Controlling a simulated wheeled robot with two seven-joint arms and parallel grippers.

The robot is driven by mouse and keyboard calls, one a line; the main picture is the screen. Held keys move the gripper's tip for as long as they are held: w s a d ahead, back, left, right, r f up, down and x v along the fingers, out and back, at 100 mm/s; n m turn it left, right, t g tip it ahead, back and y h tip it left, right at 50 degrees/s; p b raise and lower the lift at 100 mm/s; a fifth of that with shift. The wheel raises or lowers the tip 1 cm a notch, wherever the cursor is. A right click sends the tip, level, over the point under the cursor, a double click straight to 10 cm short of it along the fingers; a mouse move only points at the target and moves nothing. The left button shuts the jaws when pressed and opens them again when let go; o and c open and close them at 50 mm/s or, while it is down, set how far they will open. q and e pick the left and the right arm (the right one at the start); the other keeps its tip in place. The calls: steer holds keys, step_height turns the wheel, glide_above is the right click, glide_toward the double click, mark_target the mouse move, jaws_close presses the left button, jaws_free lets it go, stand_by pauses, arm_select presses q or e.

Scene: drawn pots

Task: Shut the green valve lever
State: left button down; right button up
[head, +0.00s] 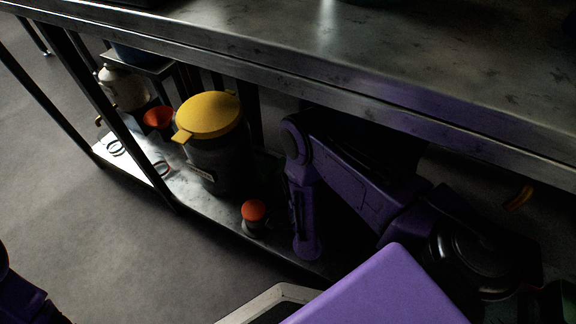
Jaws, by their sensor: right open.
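My right arm is purple and comes in from the right, under the steel table top. Its far end, with my right gripper (304,240), hangs down in the shade beside the lower shelf, and its fingers are hard to make out. It holds nothing that I can see. A small dark green patch (562,296) shows at the lower right edge. I cannot tell whether it is the green valve lever, and no other green lever shows. Of my left arm only a dark purple part shows at the lower left; its gripper is out of view.
The steel table top (420,55) overhangs the lower shelf (215,212). On the shelf stand a grey bin with a yellow lid (211,113), an orange-topped jar (254,214), an orange funnel-like thing (158,117) and a pale jug (124,90). Table legs stand left. The floor (90,220) is clear.

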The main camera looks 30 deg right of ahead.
steer(key=n+g+y+p, duration=0.25)
steer(key=n+y, duration=0.65)
steer(key=y, duration=0.5)
glide_toward(280, 162)
steer(key=f, duration=0.1)
steer(key=shift+t, duration=0.35)
steer(key=b+x, duration=0.1)
steer(key=x, duration=0.4)
steer(key=b+x, duration=0.1)
steer(key=x, duration=0.4)
steer(key=shift+a+f, duration=0.1)
steer(key=shift+f, duration=0.1)
steer(key=shift+w+a+r, duration=0.1)
steer(key=shift+w, duration=0.1)
arm_select(q)
steer(key=shift+w+a+r+t, duration=0.1)
steer(key=shift+w+r+t, duration=0.15)
steer(key=shift+r+t, duration=0.1)
arm_select(e)
jaws_close()
